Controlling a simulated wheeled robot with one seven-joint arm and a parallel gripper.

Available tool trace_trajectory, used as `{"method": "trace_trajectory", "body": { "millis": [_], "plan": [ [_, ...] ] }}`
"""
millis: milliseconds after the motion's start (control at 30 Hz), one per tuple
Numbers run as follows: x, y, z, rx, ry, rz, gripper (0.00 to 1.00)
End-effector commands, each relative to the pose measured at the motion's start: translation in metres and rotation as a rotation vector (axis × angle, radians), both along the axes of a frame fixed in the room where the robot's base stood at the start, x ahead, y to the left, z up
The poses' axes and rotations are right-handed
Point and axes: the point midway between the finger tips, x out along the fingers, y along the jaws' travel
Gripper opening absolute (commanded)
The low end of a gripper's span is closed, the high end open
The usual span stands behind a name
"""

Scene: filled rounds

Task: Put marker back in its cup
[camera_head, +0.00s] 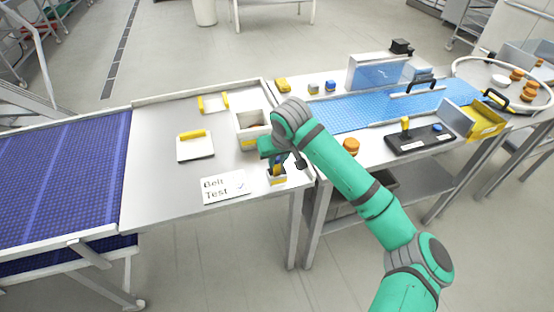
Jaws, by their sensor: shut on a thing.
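My gripper (275,157) is at the right front part of the steel table, pointing down and shut on the marker. The marker (277,168) shows as a thin dark blue piece below the fingers, roughly upright. The cup (277,179) is a small box with a yellow band, right under the gripper near the table's front edge. The marker's lower end is at the cup's mouth; I cannot tell how far inside it is. My wrist and fingers hide the marker's upper part.
A white board reading "Belt Test" (226,187) lies left of the cup. A larger open bin (251,129) stands close behind. A yellow-handled white block (195,146) is further left. The blue conveyor (60,175) joins at left; a control box (418,138) is at right.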

Motion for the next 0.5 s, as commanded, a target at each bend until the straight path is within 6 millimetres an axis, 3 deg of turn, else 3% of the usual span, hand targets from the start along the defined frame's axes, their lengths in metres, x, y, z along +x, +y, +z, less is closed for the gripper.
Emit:
{"method": "trace_trajectory", "body": {
  "millis": [67,100,167,500],
  "plan": [
    [-0.0002,0.0003,-0.0017,0.001,0.0,0.0,0.0],
    [0.0,0.0001,-0.0022,0.0,0.0,0.0,0.2],
    [0.0001,0.0,-0.0017,0.0,0.0,0.0,0.35],
    [0.0,0.0006,-0.0007,0.0,0.0,0.001,0.37]
  ]
}}
